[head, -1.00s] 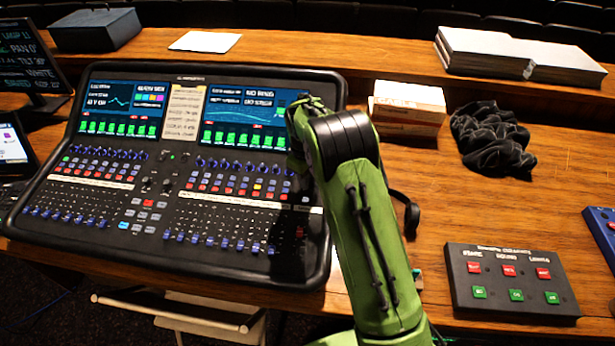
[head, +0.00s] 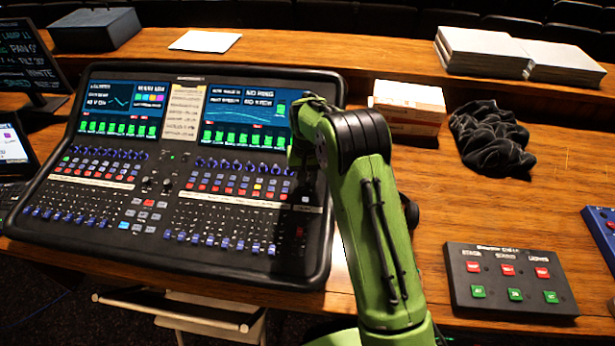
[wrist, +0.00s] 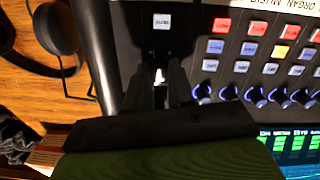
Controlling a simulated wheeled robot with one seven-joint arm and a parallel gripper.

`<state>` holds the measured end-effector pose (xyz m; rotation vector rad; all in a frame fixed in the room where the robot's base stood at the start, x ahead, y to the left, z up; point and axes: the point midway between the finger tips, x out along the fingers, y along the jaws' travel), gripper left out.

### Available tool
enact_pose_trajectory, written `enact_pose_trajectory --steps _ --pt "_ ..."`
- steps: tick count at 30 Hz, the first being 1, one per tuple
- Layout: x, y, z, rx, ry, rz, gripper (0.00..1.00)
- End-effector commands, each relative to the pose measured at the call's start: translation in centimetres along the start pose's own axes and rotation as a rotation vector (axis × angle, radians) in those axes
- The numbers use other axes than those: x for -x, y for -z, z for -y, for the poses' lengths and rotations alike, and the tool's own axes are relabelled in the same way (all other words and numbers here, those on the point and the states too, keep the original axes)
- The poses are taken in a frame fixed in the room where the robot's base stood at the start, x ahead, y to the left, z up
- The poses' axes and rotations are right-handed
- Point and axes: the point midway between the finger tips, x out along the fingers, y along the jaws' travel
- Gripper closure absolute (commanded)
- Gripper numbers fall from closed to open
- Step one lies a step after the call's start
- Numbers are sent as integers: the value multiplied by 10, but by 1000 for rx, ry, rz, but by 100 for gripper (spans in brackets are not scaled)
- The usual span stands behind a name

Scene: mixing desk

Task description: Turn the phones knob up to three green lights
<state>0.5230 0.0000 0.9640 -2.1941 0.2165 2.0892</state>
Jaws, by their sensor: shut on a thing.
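The mixing desk (head: 190,265) stands at the left in the head view, its front panel tilted toward me. My gripper (wrist: 158,82) is over the panel's right side, pointing down at it. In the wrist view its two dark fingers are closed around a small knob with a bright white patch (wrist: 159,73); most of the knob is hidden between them. In the head view my green arm hides the fingertips and the knob. A pale button (wrist: 161,22) is just beyond the fingers. I see no row of green lights beside the knob, and its label cannot be read.
A row of blue knobs (wrist: 254,96) and coloured buttons (wrist: 257,28) lies close beside the fingers. Black headphones (wrist: 62,30) lie on the wood beside the desk's edge. A cue box (head: 510,280), a black cloth (head: 490,138) and a white box (head: 408,102) are farther right.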

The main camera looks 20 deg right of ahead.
Motion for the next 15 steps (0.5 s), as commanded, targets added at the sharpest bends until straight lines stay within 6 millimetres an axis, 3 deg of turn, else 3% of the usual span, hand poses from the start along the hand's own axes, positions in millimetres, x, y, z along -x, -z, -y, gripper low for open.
enact_pose_trajectory --steps 15 --pt "1 1 0 -179 9 -3 100"
